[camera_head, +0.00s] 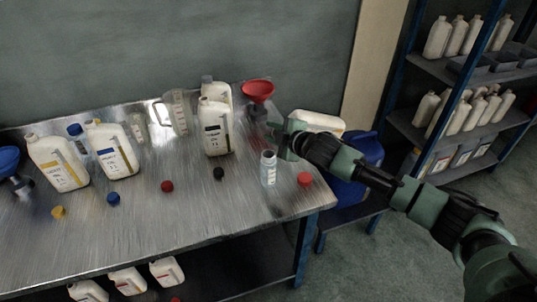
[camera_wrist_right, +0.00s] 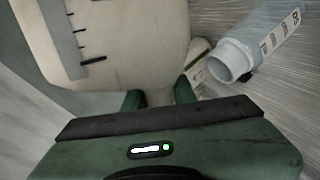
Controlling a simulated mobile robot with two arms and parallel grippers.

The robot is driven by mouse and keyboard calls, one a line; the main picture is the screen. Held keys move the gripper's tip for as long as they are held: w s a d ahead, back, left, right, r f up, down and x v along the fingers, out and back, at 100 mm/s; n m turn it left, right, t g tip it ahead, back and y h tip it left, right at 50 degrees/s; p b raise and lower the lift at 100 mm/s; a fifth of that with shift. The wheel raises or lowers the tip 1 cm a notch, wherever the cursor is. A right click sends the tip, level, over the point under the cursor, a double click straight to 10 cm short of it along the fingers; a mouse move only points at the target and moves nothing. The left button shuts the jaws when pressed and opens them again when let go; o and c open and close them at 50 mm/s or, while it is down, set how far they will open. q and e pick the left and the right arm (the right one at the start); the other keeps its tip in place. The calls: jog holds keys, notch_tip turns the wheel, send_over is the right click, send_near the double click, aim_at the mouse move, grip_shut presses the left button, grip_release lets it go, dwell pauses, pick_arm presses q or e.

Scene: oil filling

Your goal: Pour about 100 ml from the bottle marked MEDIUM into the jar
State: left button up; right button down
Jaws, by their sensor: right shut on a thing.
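My right gripper (camera_head: 288,141) is shut on a white bottle (camera_head: 318,122), which is tipped nearly onto its side above the bench's right end. In the right wrist view the bottle (camera_wrist_right: 120,45) shows a grey strip with black marks, and its narrow neck lies between the green fingers (camera_wrist_right: 160,98). The word on its label is not readable. The clear jar (camera_head: 268,168) stands upright just left of and below the gripper. In the wrist view the jar (camera_wrist_right: 258,42) shows its open mouth beside the bottle's neck. No liquid stream is visible. My left gripper is out of view.
White bottles labelled yellow (camera_head: 60,165), blue (camera_head: 112,150) and black (camera_head: 216,128) stand on the metal bench. A red funnel (camera_head: 258,92) and measuring jug (camera_head: 180,112) stand behind. Loose caps lie in front, including a red one (camera_head: 304,179) right of the jar.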

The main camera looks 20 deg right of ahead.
jog(key=shift+f+n+b, duration=0.4)
jog(key=shift+n+b, duration=0.1)
jog(key=shift+b, duration=0.25)
dwell(1.3)
jog(key=shift+a+n+h+p, duration=0.35)
jog(key=shift+n+h+p, duration=0.15)
jog(key=shift+h+p, duration=0.2)
dwell(5.2)
